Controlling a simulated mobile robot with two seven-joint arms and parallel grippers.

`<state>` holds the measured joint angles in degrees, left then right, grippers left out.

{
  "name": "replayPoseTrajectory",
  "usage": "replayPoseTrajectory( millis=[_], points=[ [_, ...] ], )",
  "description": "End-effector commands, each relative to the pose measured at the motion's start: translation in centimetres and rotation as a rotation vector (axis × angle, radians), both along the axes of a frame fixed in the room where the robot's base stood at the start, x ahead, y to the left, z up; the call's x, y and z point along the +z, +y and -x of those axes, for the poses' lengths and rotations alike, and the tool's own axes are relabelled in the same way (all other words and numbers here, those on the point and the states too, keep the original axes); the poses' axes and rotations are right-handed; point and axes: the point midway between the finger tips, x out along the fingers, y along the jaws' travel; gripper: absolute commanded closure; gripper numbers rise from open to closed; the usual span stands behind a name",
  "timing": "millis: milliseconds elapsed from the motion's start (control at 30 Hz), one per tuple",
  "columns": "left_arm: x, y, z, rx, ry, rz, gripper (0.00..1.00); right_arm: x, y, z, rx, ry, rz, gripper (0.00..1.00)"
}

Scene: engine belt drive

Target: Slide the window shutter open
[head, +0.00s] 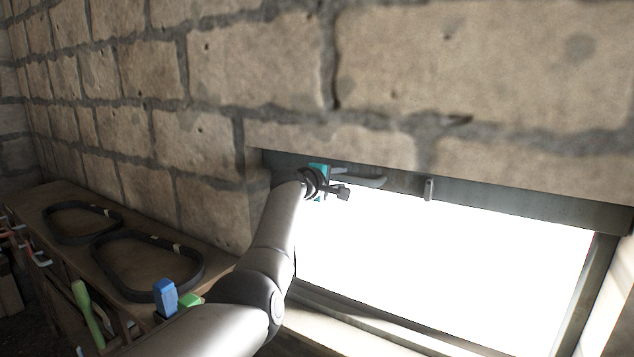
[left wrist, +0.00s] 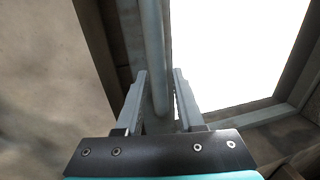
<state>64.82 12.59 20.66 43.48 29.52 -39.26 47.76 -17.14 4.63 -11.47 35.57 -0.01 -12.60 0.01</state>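The window opening (head: 450,260) shows bright white and uncovered below a dark grey strip (head: 500,198) along its top, which looks like the shutter's lower part. A small upright grey handle (head: 429,188) sits on that strip. My left gripper (head: 372,180) is at the strip's left part, its fingers pointing right, apart from the handle. In the left wrist view, its two fingers (left wrist: 160,75) are spread, with a long grey bar (left wrist: 152,40) showing between them; I cannot tell whether they touch it. My right gripper is not in view.
A stone block wall (head: 250,60) surrounds the window. At left a wooden bench (head: 50,205) holds two black belts (head: 150,268). A blue object (head: 165,297), a green object (head: 190,300) and a green-handled tool (head: 88,312) are at its front. The sill (head: 350,335) runs below the window.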

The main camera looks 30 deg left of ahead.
Motion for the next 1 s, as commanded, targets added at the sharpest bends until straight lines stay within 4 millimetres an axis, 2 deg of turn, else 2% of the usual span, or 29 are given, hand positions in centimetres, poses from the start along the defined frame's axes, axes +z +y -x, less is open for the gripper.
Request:
replayPoseTrajectory(
  millis=[567,1000],
  points=[
    [0.8,0.1,4.2,0.001,0.000,-0.001,0.63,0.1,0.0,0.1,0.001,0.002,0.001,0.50],
    [1.7,0.3,8.7,0.002,-0.001,0.000,0.63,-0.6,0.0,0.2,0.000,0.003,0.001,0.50]
  ],
)
